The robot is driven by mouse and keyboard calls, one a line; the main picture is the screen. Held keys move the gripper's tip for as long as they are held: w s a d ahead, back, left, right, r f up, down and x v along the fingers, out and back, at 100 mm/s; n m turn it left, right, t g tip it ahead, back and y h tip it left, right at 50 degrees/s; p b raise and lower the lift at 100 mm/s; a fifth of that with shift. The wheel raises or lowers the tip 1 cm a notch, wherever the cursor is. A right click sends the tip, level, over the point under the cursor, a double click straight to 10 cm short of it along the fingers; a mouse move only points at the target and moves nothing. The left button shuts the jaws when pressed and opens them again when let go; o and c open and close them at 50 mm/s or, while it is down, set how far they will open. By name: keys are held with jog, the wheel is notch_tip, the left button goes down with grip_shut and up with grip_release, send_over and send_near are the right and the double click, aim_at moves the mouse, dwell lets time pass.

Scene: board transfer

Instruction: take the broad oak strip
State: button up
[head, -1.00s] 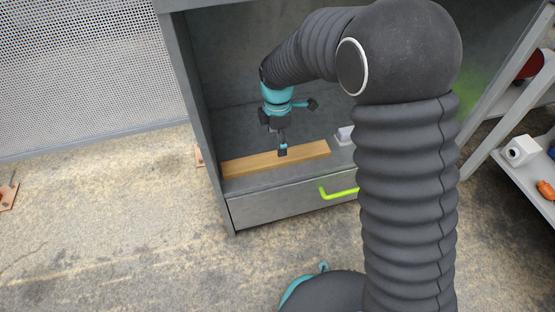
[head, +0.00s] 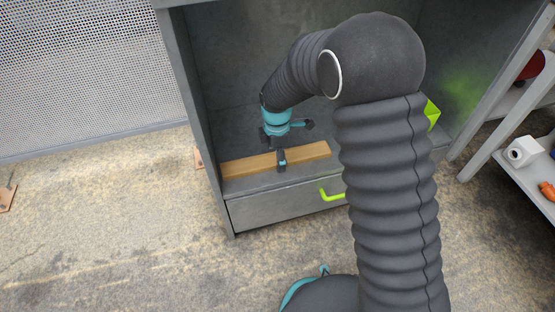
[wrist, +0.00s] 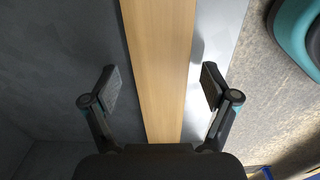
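The broad oak strip (head: 240,165) is a long, light-brown board lying flat on the grey shelf above the drawer. In the wrist view the oak strip (wrist: 158,70) runs from the top edge down between my fingers. My gripper (head: 281,162) is low over the strip's middle, pointing down. In the wrist view my gripper (wrist: 158,88) is open, with one finger on each side of the strip and a gap on both sides. The far finger is mostly hidden behind the strip and hand in the head view.
The grey cabinet (head: 212,130) has a side wall to the left and a drawer (head: 270,208) with a green handle (head: 330,195) below the shelf. A side rack at the right holds a white roll (head: 521,152). A green item (head: 432,114) stands at the cabinet's right.

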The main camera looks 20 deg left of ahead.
jog(key=c, duration=1.3)
jog(key=shift+r, duration=0.1)
